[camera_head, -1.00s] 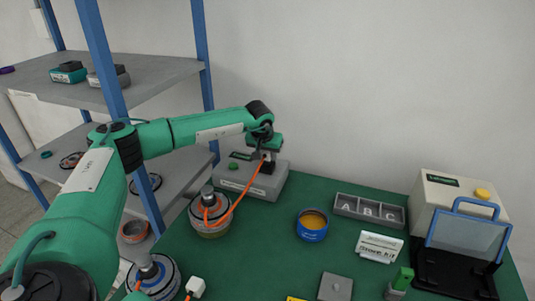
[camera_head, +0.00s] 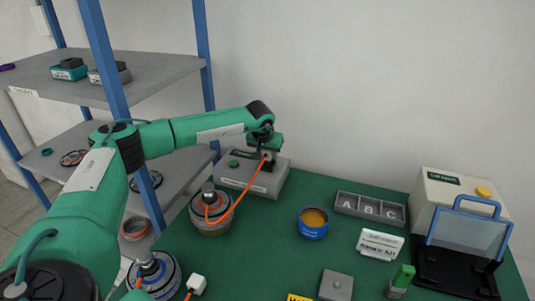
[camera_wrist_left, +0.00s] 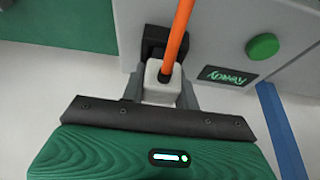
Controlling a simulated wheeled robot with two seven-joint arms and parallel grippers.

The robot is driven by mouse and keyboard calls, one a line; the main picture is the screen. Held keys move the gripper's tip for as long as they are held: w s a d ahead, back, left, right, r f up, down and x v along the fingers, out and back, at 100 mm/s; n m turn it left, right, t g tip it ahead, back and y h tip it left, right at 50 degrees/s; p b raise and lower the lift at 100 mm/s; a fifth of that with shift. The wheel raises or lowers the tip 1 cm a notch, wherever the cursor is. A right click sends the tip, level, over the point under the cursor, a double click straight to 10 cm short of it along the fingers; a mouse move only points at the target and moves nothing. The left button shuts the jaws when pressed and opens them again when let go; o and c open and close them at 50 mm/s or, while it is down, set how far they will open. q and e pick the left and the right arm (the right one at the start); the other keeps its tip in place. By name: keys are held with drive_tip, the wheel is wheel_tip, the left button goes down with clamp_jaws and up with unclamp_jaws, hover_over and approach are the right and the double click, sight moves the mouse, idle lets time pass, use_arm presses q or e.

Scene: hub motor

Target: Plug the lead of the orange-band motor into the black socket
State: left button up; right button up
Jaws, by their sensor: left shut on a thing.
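The orange-band motor (camera_head: 211,215) stands on the green table, and its orange lead (camera_head: 238,193) rises to my left gripper (camera_head: 265,157). In the left wrist view my left gripper (camera_wrist_left: 160,92) is shut on the lead's white plug (camera_wrist_left: 160,83), with the orange cable coming out of it. The black socket (camera_wrist_left: 154,42) is on the grey test box (camera_head: 262,182), directly beyond the plug. The plug is lined up with the socket and looks close against it; I cannot tell how deep it sits. My right gripper is not in view.
A second motor (camera_head: 155,274) and a loose white plug (camera_head: 196,282) are at the front left. A blue tin (camera_head: 312,224), lettered tray (camera_head: 368,208) and a cream machine (camera_head: 455,195) stand to the right. A shelf rack (camera_head: 150,85) is at left.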

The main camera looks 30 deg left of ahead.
use_arm(q)
drive_tip(key=shift+s+d+f, duration=0.15)
drive_tip(key=shift+s+f, duration=0.05)
drive_tip(key=shift+f, duration=0.35)
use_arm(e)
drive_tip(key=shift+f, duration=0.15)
use_arm(q)
drive_tip(key=o, duration=1.2)
drive_tip(key=shift+d, duration=0.15)
drive_tip(key=shift+s+a, duration=0.1)
drive_tip(key=shift+a, duration=0.35)
drive_tip(key=v, duration=0.9)
drive_tip(key=b+v, duration=0.1)
drive_tip(key=v, duration=0.4)
drive_tip(key=shift+w+d+r, duration=0.25)
drive_tip(key=shift+d+r, duration=0.15)
drive_tip(key=shift+r, duration=0.05)
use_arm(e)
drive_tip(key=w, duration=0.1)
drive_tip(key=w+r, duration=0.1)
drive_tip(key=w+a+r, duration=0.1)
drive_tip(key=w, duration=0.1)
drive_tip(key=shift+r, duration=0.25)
